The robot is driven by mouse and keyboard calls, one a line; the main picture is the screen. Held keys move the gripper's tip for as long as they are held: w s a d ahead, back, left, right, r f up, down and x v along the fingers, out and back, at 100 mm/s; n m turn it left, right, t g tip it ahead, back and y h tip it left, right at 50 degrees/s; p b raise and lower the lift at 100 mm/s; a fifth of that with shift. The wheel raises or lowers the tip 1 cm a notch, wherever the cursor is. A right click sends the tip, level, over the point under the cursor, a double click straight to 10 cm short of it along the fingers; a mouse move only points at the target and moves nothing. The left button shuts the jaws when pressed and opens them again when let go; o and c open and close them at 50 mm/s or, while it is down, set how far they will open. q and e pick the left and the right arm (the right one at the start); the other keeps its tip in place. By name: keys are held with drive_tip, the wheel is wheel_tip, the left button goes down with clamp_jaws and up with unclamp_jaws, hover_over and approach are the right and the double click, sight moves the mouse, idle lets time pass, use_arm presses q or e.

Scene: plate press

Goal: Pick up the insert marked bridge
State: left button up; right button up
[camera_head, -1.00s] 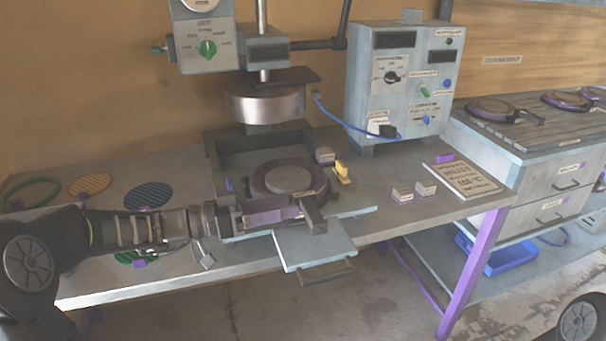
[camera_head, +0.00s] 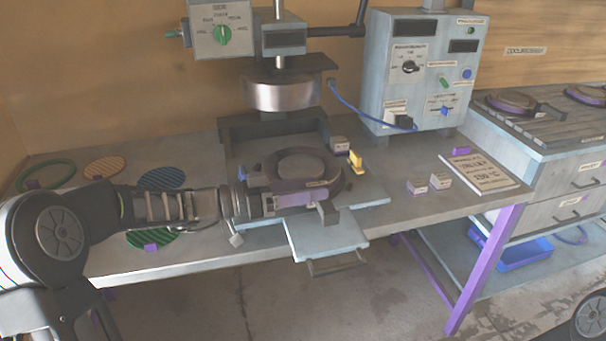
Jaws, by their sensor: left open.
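Three small pale labelled blocks are in the head view: one (camera_head: 339,145) at the back right of the round mould, and two, a left one (camera_head: 417,186) and a right one (camera_head: 440,180), on the bench right of the press. Their labels are too small to read, so I cannot tell which is marked bridge. The round mould (camera_head: 301,163) lies on the press bed under the raised press head (camera_head: 280,92). My left gripper (camera_head: 268,204) is open at the mould's front left, pointing right, with no block seen between its fingers. My right gripper is out of view.
A pale pull-out plate (camera_head: 325,236) juts from the bench front. A yellow clip (camera_head: 356,161) stands right of the mould. A control box (camera_head: 415,75) and a printed card (camera_head: 480,172) are to the right. Several round discs and rings, including a blue one (camera_head: 162,178), lie at left.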

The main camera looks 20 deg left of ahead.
sight(332, 185)
use_arm(q)
drive_tip(key=shift+p+x, duration=0.65)
drive_tip(key=shift+x, duration=2)
drive_tip(key=shift+a, duration=0.1)
clamp_jaws()
